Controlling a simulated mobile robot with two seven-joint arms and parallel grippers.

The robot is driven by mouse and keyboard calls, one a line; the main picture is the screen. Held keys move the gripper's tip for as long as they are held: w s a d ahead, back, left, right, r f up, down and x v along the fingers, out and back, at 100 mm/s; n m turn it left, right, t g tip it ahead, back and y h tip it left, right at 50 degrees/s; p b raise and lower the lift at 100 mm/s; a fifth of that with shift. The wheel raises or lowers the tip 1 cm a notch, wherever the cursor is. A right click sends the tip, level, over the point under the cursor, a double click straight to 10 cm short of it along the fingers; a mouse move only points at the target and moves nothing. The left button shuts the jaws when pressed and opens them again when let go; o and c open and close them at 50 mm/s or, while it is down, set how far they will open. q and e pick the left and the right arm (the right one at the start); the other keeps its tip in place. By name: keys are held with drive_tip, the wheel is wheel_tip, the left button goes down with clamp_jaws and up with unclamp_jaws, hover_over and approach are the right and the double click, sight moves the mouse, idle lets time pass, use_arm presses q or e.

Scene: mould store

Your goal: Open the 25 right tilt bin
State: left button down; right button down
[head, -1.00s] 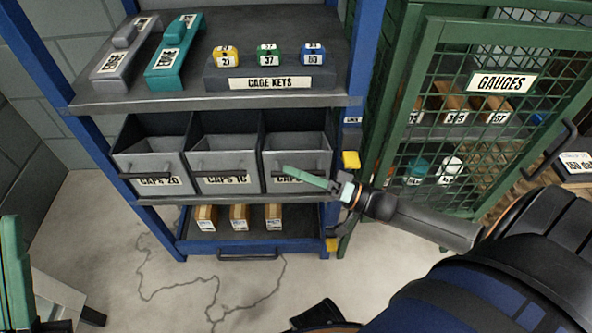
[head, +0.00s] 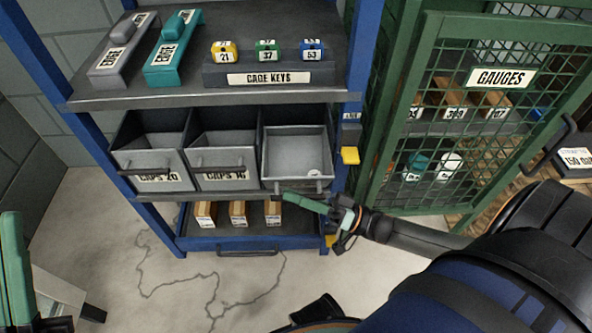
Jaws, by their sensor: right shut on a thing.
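The right tilt bin (head: 297,150), a grey bin at the right end of the row, is tilted forward and its inside shows, with a small pale round thing (head: 313,173) near the front. Its front label is out of sight. My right gripper (head: 290,196) is shut on the bin's handle at the lower front edge, reaching in from the right. My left gripper (head: 15,272) shows only in part at the left edge, away from the bins; its jaw state cannot be made out.
The CAPS 20 bin (head: 152,165) and CAPS 16 bin (head: 222,165) stand upright to the left. Small boxes (head: 238,213) sit on the shelf below. A green mesh cage door (head: 460,130) is at the right. A yellow block (head: 350,155) sits on the blue post.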

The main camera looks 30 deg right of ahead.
drive_tip(key=shift+s+a+f, duration=0.2)
drive_tip(key=shift+s+f, duration=0.15)
drive_tip(key=shift+f, duration=0.15)
drive_tip(key=shift+s+a+f, duration=0.2)
drive_tip(key=shift+s+f, duration=0.15)
drive_tip(key=shift+f, duration=0.15)
drive_tip(key=c, duration=1.1)
unclamp_jaws()
drive_tip(key=v, duration=1.2)
drive_tip(key=shift+s+d+f, duration=0.1)
drive_tip(key=shift+s+d, duration=0.1)
